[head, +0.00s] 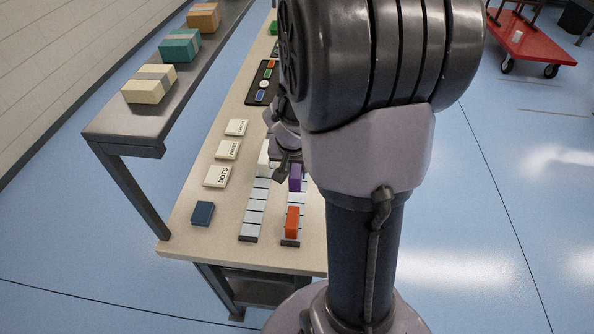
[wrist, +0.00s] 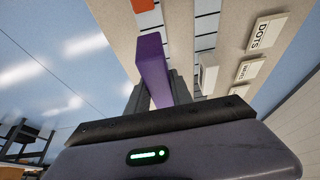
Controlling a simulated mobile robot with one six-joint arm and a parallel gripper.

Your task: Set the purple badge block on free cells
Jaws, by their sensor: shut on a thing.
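The purple badge block (head: 296,178) stands upright over the right-hand cell strip (head: 290,243); I cannot tell whether it touches the cells. My gripper (head: 284,166) is partly hidden behind my arm. In the wrist view the jaws (wrist: 157,96) are shut on the purple block (wrist: 152,62). The far end of the right-hand strip is hidden.
Cream blocks labelled DOTS (head: 217,176) and similar lie left of the strips, with a dark blue block (head: 203,213) nearer. A black tray of coloured pieces (head: 262,84) lies farther back. A raised shelf (head: 120,122) with boxes runs along the left.

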